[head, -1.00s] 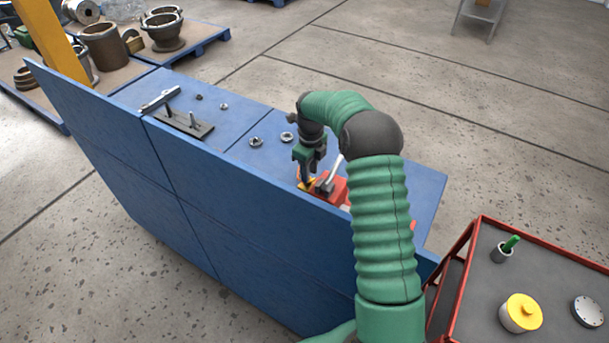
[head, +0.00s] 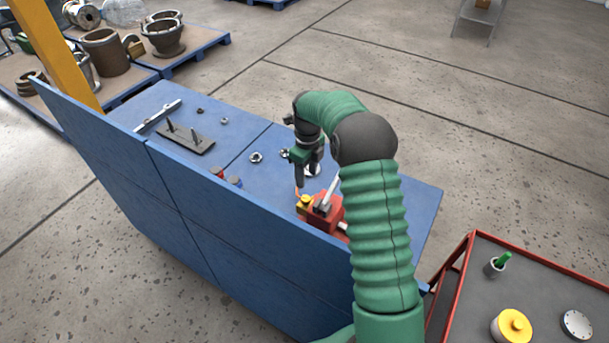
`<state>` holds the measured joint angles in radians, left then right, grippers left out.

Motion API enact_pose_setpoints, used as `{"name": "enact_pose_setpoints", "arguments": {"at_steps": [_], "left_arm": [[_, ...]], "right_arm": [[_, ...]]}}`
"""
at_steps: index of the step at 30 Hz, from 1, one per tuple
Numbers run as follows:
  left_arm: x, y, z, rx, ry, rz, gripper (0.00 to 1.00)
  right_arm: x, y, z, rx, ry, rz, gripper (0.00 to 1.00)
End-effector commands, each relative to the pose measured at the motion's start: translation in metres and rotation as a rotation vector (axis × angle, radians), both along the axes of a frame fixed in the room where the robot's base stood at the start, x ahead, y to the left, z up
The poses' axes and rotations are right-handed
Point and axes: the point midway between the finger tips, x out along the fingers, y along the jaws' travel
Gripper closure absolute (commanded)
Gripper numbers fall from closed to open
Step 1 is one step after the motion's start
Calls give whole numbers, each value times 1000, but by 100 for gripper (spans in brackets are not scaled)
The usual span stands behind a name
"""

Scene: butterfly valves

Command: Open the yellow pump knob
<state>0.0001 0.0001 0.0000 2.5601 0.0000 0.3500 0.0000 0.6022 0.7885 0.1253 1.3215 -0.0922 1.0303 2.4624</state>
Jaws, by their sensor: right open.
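The red pump (head: 331,222) sits on the blue table behind the upright blue panel, partly hidden by the panel and my right arm. Its yellow knob (head: 305,202) shows at its left side, with a pale lever rising beside it. My right gripper (head: 299,184) points down just above and slightly beyond the knob. It is open with nothing seen in it, and appears apart from the knob. Its fingertips are small and partly overlapped in the picture. My left gripper is not in view.
The blue panel (head: 215,240) forms a wall along the table's near side. A dark plate with pegs (head: 185,138) and several small metal parts lie on the table. A red-framed cart (head: 465,290) stands at right, carrying a yellow-topped cylinder (head: 512,326).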

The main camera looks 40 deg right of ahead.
Motion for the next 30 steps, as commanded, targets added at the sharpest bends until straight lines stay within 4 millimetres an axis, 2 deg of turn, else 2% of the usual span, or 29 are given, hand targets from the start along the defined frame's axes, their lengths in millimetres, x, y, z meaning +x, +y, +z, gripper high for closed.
{"name": "enact_pose_setpoints", "arguments": {"at_steps": [1, 9, 30], "left_arm": [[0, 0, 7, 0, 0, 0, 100], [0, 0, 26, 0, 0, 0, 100], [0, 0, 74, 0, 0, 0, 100]], "right_arm": [[0, 1, 9, 0, 0, 1, 51], [0, 4, 33, -3, -1, 2, 51], [0, 1, 90, 0, -1, 1, 51]]}}
